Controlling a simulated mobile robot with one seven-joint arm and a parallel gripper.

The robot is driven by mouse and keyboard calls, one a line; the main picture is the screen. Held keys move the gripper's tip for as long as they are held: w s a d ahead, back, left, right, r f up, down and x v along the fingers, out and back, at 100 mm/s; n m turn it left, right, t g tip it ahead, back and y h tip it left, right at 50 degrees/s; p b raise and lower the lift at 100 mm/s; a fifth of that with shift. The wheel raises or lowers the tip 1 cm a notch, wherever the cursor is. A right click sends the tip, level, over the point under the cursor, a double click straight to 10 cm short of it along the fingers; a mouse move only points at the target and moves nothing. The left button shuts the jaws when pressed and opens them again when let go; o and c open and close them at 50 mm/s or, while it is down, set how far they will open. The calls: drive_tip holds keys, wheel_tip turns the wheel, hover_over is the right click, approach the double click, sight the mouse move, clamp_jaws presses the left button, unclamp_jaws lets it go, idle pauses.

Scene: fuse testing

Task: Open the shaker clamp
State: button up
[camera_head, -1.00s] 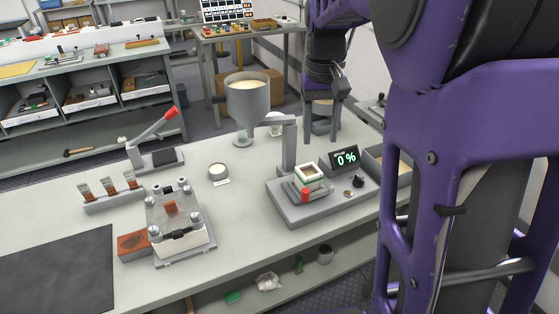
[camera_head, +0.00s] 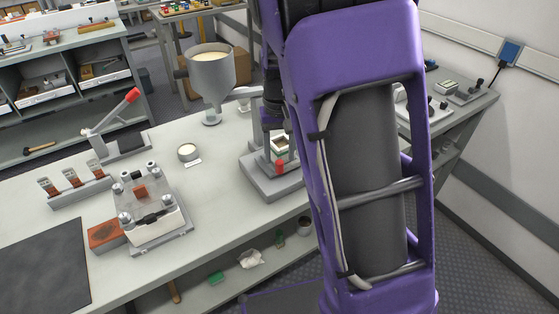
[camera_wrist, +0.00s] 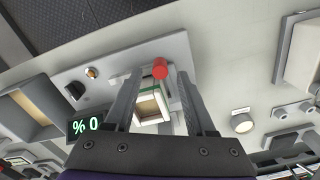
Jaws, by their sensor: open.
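The shaker is a grey flat base (camera_head: 258,183) on the bench, with a small white-framed box (camera_head: 279,143) and a red-knobbed clamp handle (camera_head: 280,168) at its front. In the wrist view the red knob (camera_wrist: 160,68) appears between the fingertips of my gripper (camera_wrist: 158,76), just beyond the white-framed box (camera_wrist: 150,107). My gripper is open and empty above the shaker. I cannot tell the exact gap to the knob, and no contact is visible. My arm hides the shaker's right side in the head view. The display (camera_wrist: 84,125) reads 0 %.
A funnel hopper (camera_head: 211,72) stands behind the shaker. A round dish (camera_head: 187,152), a clamped press block (camera_head: 147,208), a red-handled lever tool (camera_head: 119,142) and a fuse rack (camera_head: 76,187) are to the left. A dark mat (camera_head: 42,265) lies at the front left.

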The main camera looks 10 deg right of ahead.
drive_tip(key=shift+f, duration=1.2)
clamp_jaws()
idle(0.6)
